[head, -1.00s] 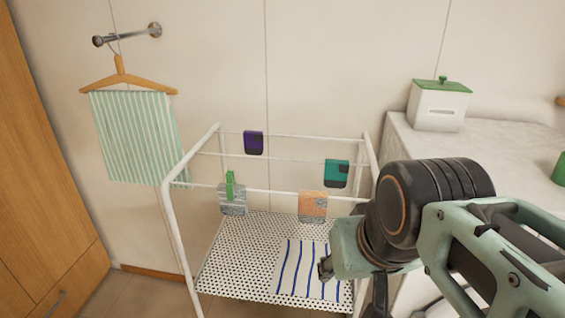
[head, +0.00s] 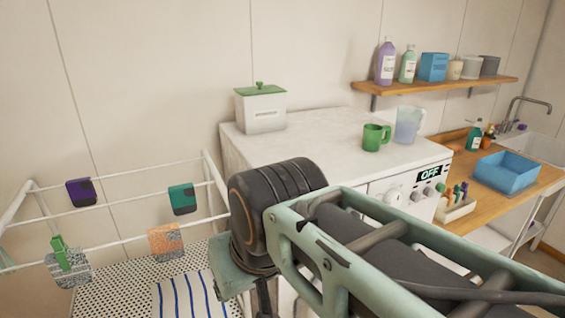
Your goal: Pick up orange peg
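A small pale box (head: 455,208) stands on the wooden counter at the right, in front of the blue basin. It holds several small upright coloured things that look like pegs. An orange-looking one (head: 450,194) is among them, but it is too small to be sure of. The fingers are cut off or hidden, so I cannot see whether my gripper is open or holds anything.
A white drying rack (head: 110,240) with clipped cloths and a green peg (head: 60,252) stands at left. A white washing machine (head: 330,150) carries a green mug (head: 375,137), a jug (head: 408,125) and a lidded box (head: 261,108). A blue basin (head: 507,172) sits by the sink.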

